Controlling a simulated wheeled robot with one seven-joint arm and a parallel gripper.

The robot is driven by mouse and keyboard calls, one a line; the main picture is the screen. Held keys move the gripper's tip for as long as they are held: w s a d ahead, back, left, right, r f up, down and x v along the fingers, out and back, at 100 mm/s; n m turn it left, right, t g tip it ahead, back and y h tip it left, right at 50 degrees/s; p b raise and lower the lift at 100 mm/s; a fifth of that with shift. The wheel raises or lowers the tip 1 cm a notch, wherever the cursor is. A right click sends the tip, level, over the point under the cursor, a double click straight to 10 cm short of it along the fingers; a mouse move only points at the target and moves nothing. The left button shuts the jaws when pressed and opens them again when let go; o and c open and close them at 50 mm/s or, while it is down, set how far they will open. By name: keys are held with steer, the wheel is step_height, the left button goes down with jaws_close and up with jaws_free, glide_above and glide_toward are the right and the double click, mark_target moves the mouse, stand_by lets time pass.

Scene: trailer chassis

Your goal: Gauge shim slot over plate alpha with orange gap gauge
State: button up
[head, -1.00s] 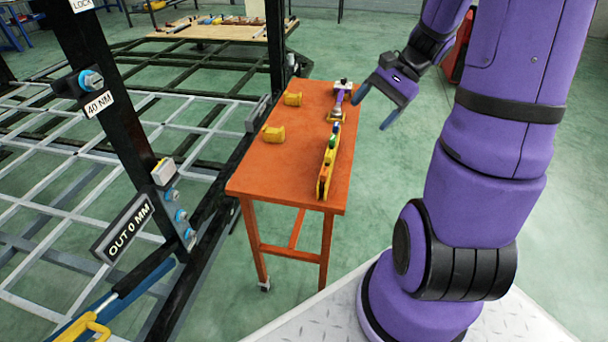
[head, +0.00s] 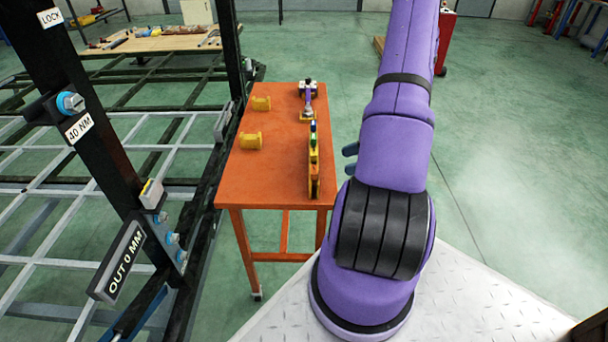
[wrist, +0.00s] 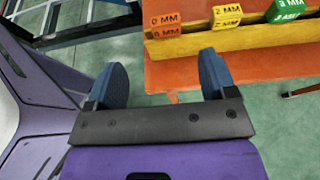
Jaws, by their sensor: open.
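A yellow rack (head: 314,175) of gauges stands near the right edge of the orange table. In the wrist view, the rack (wrist: 240,45) holds an orange gauge (wrist: 165,22) at the left, with a yellow gauge marked 2 MM (wrist: 227,14) and a green gauge (wrist: 288,8) beside it. The orange gauge's marking is hard to read. My gripper (wrist: 161,72) is open and empty, short of the rack, its blue fingers pointing toward the orange end. In the head view my arm hides most of it. I cannot make out plate alpha or its slot for certain.
A black post (head: 95,130) at left carries blue bolts, a 40 NM label (head: 79,128) and a display reading OUT 0 MM (head: 118,260). Two yellow blocks (head: 251,141) and a purple tool (head: 308,100) lie on the orange table (head: 262,180).

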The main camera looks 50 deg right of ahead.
mark_target(317, 170)
steer(key=shift+d+f+x, duration=0.1)
steer(key=shift+d+x, duration=0.05)
steer(key=shift+x, duration=2.55)
steer(key=shift+d+f+x, duration=0.15)
steer(key=shift+x, duration=2.55)
steer(key=shift+w, duration=0.15)
steer(key=shift+c, duration=0.4)
steer(key=c, duration=0.9)
